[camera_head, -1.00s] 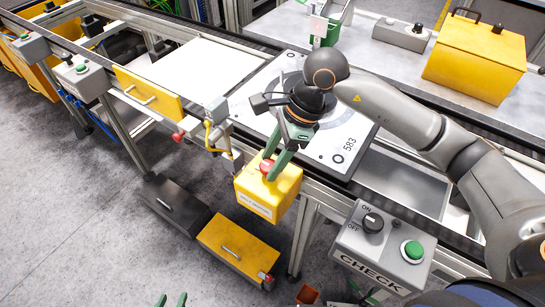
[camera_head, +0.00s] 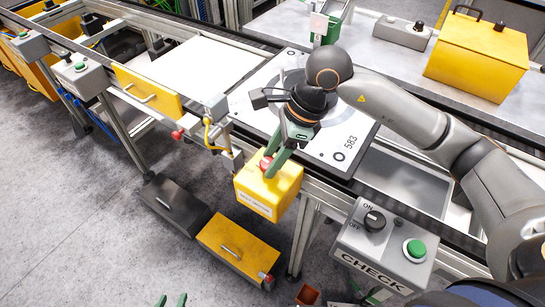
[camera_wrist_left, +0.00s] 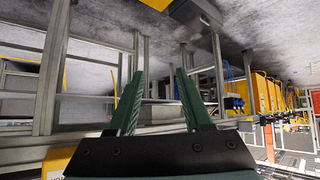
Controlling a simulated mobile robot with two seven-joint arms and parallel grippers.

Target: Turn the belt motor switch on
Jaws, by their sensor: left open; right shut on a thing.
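The yellow belt motor box (camera_head: 268,193) is mounted on the conveyor's front side, with a white label on its front. The red switch knob (camera_head: 266,164) is on its top. My right gripper (camera_head: 271,170) reaches down from above and is shut on the knob; its green fingers partly hide it, so which way the knob is turned cannot be told. My left gripper (camera_head: 171,301) shows only its fingertips at the bottom edge. In the left wrist view (camera_wrist_left: 158,85) its green fingers are apart with nothing between them.
A grey CHECK box (camera_head: 385,246) with an ON/OFF knob and green button stands right of the yellow box. A white plate marked 583 (camera_head: 328,145) lies on the conveyor under my right arm. The floor at left is clear.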

